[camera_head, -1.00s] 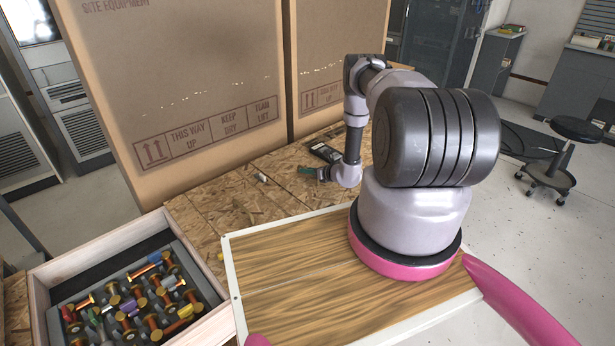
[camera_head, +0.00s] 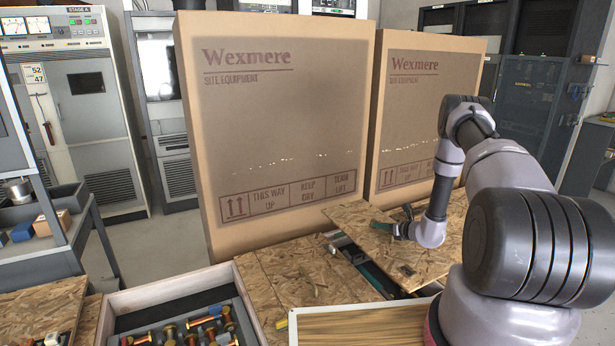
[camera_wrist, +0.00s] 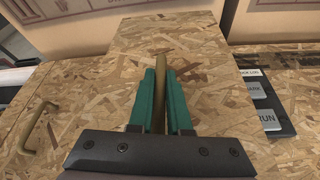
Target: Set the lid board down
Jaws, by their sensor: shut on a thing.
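The lid board (camera_head: 420,255), a rectangle of wood-chip board, is in the head view at the right, in front of the cartons. It looks tilted or raised above the worktop, with a dark opening (camera_head: 350,255) showing along its left edge. My gripper (camera_head: 390,228) is above the board. In the wrist view the teal fingers of my gripper (camera_wrist: 160,75) are shut on a brass-coloured handle (camera_wrist: 161,62) on the lid board (camera_wrist: 205,60). Contact between the board's underside and anything below is hidden.
A wood-chip worktop (camera_head: 295,275) lies left of the opening. A panel with a RUN key (camera_wrist: 268,120) shows beside the board. Two large cartons (camera_head: 285,130) stand behind. A crate (camera_head: 165,294) of metal parts is at front left.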

